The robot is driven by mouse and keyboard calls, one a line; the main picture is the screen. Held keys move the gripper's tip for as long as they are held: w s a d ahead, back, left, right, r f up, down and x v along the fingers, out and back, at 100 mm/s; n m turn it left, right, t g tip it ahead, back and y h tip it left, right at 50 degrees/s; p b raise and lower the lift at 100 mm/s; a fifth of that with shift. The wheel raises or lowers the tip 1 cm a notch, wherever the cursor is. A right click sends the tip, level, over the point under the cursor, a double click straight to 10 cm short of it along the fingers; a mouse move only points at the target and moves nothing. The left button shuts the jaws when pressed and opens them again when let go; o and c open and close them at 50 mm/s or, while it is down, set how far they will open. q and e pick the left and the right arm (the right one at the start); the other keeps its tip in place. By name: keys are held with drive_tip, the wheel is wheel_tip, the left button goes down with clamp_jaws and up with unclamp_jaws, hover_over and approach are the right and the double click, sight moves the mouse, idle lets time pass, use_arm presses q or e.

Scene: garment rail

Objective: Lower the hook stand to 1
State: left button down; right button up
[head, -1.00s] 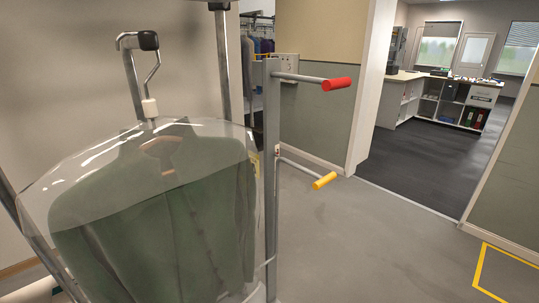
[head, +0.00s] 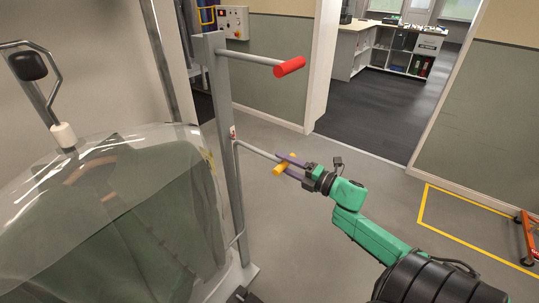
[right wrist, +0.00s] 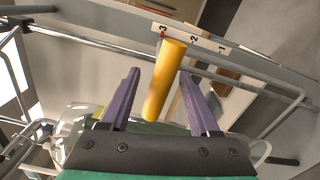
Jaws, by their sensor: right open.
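The hook stand is a grey metal post (head: 223,130) with a red-gripped bar (head: 290,67) above and a yellow handle (head: 280,170) on a lower rod. A scale (right wrist: 195,42) marked 3, 2, 1 shows in the right wrist view, with a small red mark beside the 3. The hook (head: 50,85) carries a green garment under a clear cover (head: 110,180). My right gripper (head: 285,164) is open at the yellow handle. In the right wrist view the yellow handle (right wrist: 163,85) lies between its purple fingers, with gaps on both sides. My left gripper is not in view.
A control box (head: 233,22) is on the wall behind the post. A doorway leads to a room with a white shelf counter (head: 385,55). Yellow tape (head: 424,205) marks the floor at right, near an orange wheeled frame (head: 526,235). Grey floor is clear between.

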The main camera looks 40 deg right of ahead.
sight(271, 158)
drive_tip(key=x, duration=0.5)
drive_tip(key=shift+w+p, duration=0.15)
drive_tip(key=shift+p, duration=0.15)
drive_tip(key=shift+f, duration=0.1)
clamp_jaws()
idle(0.9)
